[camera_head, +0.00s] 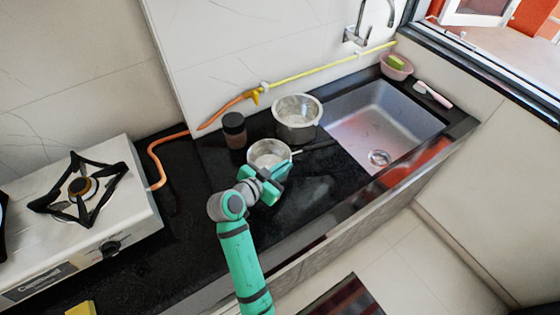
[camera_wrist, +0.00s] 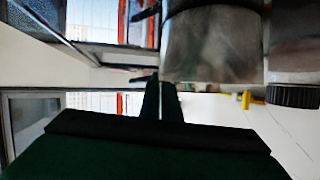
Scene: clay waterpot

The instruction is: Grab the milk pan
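In the wrist view a large metal pan wall (camera_wrist: 210,45), seemingly the same pan, fills the top centre. My gripper (camera_head: 284,172) is low at the pan's near right side, just below the handle. In the wrist view the two fingers (camera_wrist: 160,82) are close together with only a thin line between them. I see nothing held there. Whether the fingertips touch the pan is unclear.
A larger metal pot (camera_head: 297,118) stands behind the pan, and a dark-lidded jar (camera_head: 234,130) is behind left. The sink (camera_head: 385,128) is to the right, the gas stove (camera_head: 80,215) to the left. An orange hose (camera_head: 155,165) runs along the counter. Counter right of my gripper is clear.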

